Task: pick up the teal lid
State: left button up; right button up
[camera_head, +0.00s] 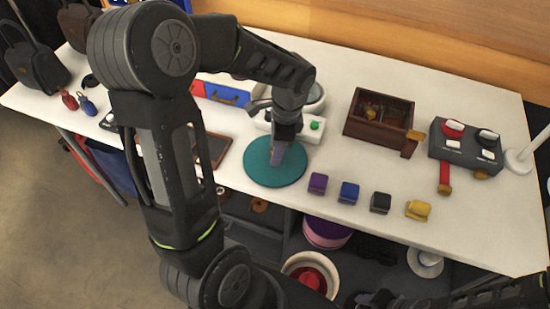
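The teal lid (262,174) is a flat round disc lying on the white table near its front edge, left of a row of small coloured blocks. My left gripper (279,158) points down over the lid and covers part of its middle and upper side. A greyish-purple piece shows at the gripper's tip; I cannot tell whether it is a finger or a knob on the lid. Whether the fingers touch the lid or are closed is not clear. Parts of my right arm show dark at the bottom right edge; its fingers cannot be made out.
Purple (317,183), blue (348,192), black (380,202) and yellow (418,210) blocks stand right of the lid. Behind are a wooden box (362,130), a grey switch panel (462,150) and a white box with a green button (315,126). A brown-framed tablet (213,150) lies left.

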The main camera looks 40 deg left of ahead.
pick_arm(q)
grip_shut()
dwell(0.5)
notch_tip(320, 180, up, 10)
dwell(0.5)
jog(key=shift+s, duration=0.1)
dwell(0.5)
